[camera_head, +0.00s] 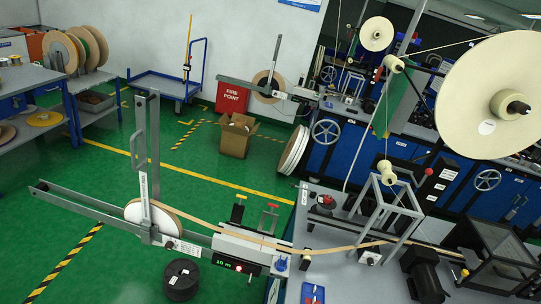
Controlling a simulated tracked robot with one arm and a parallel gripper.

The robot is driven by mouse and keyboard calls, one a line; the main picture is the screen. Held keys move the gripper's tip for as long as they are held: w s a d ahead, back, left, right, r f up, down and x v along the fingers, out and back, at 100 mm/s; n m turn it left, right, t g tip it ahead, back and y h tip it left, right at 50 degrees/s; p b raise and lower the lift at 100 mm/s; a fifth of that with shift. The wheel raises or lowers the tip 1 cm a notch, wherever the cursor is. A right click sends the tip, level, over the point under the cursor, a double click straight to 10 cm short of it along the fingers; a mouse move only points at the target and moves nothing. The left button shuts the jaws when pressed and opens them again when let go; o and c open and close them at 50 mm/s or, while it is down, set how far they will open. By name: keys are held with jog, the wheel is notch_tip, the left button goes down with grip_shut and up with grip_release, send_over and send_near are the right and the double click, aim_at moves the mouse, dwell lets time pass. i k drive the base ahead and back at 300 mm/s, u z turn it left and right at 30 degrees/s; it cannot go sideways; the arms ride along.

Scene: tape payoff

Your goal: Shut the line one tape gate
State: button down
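A near tape payoff holds a tape reel (160,218) between long grey rails (85,205). A tall grey upright bar (154,140) stands at the reel, and a thinner lever (142,175) with a white label rises in front of it. These look like the gate parts, standing raised, but the label is too small to read, so I cannot tell the line number. Tan tape (240,234) runs from the reel over a white unit (245,250) with a green "10" readout and on to the right. My gripper is not in view.
A similar payoff (268,84) stands farther back by a red "FIRE POINT" box (231,97). A black spool (181,279) lies below the near rails. A cardboard box (238,135), blue trolley (165,86) and shelves (30,80) stand behind. Green floor is clear at left.

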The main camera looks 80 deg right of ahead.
aim_at(238, 211)
jog(key=z, duration=0.45)
jog(key=i, duration=0.85)
jog(key=z, duration=0.6)
jog(key=k, duration=0.85)
jog(key=z, duration=0.25)
jog(key=i, duration=0.9)
jog(key=u, duration=0.15)
